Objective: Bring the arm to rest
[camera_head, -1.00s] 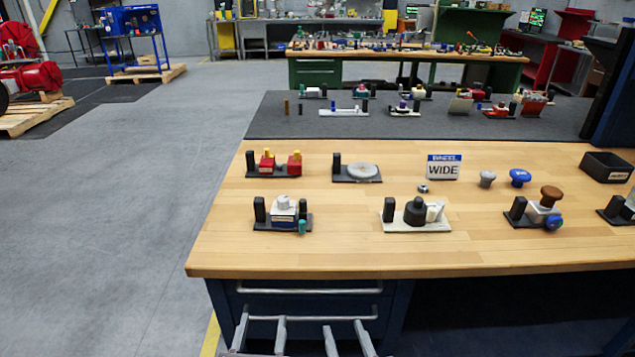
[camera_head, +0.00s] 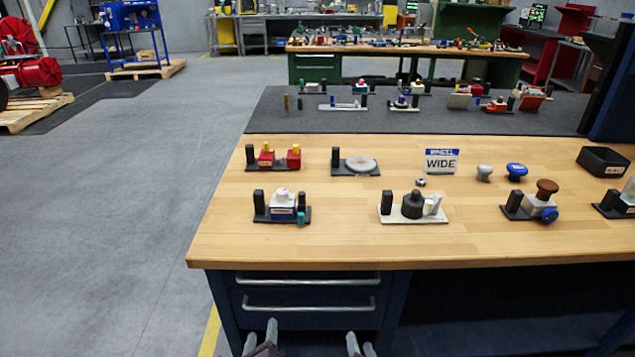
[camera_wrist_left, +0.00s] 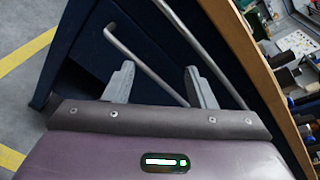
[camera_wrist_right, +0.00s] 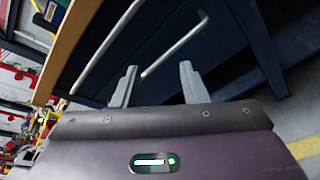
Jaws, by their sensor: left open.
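My left gripper (camera_head: 261,334) and my right gripper (camera_head: 361,343) show only by their fingertips at the bottom edge of the head view, low in front of the bench drawers. In the left wrist view the left gripper's fingers (camera_wrist_left: 158,82) stand wide apart with nothing between them. In the right wrist view the right gripper's fingers (camera_wrist_right: 160,80) are also apart and empty. Both point toward the dark blue drawer front (camera_head: 310,300) with its two metal handles. Most of both arms is out of the head view.
The wooden bench top (camera_head: 330,235) lies above and beyond the grippers. It carries several small valve assemblies, a WIDE sign (camera_head: 441,161), a blue knob (camera_head: 517,172) and a black bin (camera_head: 603,160). Grey floor (camera_head: 110,230) is clear to the left.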

